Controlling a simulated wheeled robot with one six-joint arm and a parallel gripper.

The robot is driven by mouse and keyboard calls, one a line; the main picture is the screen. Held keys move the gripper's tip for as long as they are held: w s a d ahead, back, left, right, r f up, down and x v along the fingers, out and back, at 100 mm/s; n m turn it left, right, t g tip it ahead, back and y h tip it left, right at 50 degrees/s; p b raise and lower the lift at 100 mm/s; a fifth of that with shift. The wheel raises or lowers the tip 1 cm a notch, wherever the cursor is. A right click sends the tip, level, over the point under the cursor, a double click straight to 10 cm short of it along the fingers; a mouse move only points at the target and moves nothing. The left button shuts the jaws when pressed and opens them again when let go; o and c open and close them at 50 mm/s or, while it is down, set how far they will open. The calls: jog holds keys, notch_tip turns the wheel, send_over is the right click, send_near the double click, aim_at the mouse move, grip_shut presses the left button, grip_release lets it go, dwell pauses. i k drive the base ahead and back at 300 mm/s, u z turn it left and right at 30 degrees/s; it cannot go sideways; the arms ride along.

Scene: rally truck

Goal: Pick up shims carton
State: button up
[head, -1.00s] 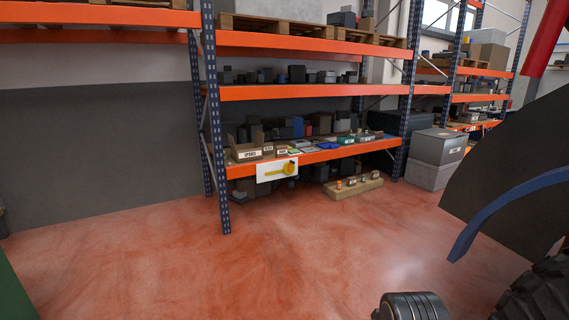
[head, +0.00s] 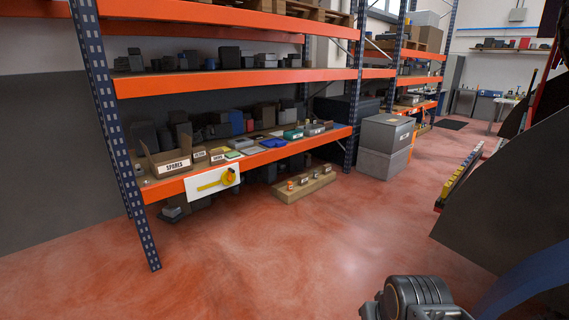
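Small brown labelled cartons stand on the lower orange shelf: one (head: 200,154) just right of the open box marked SPARES (head: 173,163), another (head: 217,157) beside it. Their labels are too small to read surely, so I cannot tell which is the shims carton. Small labelled items (head: 303,182) also stand on a low wooden block (head: 306,193) on the floor. My gripper is not in view; only a dark rounded part, probably of my arm, shows at the bottom right.
The shelf's blue upright (head: 112,130) stands at the left. A white panel with a yellow tool (head: 213,182) hangs at the shelf's front edge. Grey bins (head: 385,145) stand to the right. A dark truck panel (head: 490,190) fills the right side.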

aim_at(216, 158)
jog(key=z, duration=0.1)
jog(key=i, duration=3)
jog(key=u, duration=0.8)
jog(key=i, duration=2.25)
jog(key=u, duration=1.55)
jog(key=i, duration=0.7)
jog(key=u, duration=0.25)
